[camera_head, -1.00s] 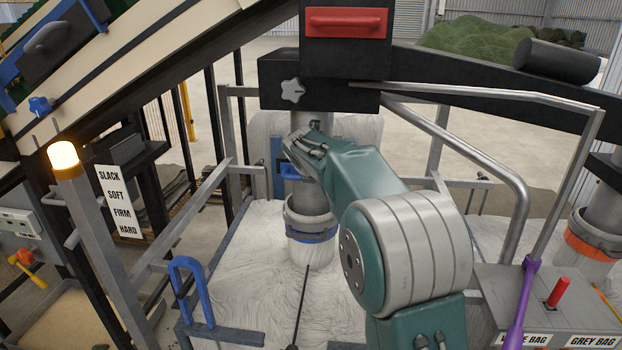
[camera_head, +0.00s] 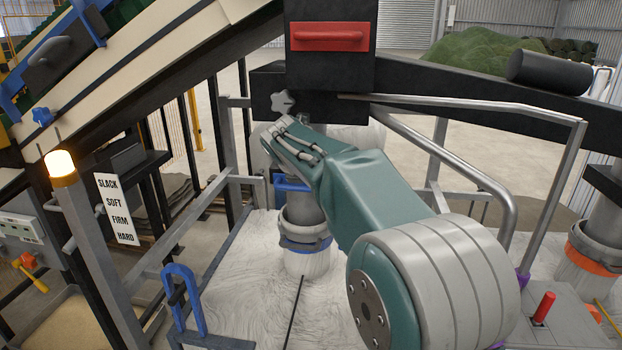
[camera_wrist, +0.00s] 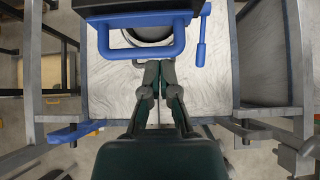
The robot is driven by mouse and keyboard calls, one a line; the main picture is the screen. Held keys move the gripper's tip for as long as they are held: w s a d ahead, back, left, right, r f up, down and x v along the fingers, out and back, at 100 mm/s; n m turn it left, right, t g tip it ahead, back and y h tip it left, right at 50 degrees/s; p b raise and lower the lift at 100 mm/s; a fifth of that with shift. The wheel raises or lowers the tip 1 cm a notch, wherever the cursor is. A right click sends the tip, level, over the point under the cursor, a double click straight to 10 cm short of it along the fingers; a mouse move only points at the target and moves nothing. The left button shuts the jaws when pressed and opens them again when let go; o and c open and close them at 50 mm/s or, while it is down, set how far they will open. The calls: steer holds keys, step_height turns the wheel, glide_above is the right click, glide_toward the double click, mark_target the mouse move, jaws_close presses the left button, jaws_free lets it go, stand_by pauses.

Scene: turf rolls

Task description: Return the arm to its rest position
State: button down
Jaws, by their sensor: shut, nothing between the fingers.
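My gripper (camera_wrist: 153,70) shows in the wrist view with its two dark fingers together and nothing between them. In the head view my green and grey arm reaches from the lower right up to the middle, in front of the grey spout (camera_head: 303,222). The fingers cannot be made out there.
A bent steel rail (camera_head: 470,170) runs close to the right of my arm. A black box with a red handle (camera_head: 330,37) is above. A lit lamp post (camera_head: 62,165) and a firmness sign (camera_head: 117,208) stand left. A red lever (camera_head: 543,307) is at lower right.

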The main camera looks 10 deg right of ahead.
steer(key=s+m+g+y, duration=0.2)
steer(key=s+m, duration=1.4)
steer(key=s, duration=0.5)
steer(key=s+f+m+y, duration=0.1)
steer(key=s+f+m, duration=0.4)
steer(key=s+m, duration=0.2)
steer(key=s+f+m+g, duration=0.1)
steer(key=s+f+m, duration=0.4)
steer(key=s+m, duration=0.3)
steer(key=s, duration=0.4)
steer(key=shift+a+f+m+y, duration=0.15)
steer(key=shift+a+m+y, duration=0.15)
steer(key=shift+y, duration=0.1)
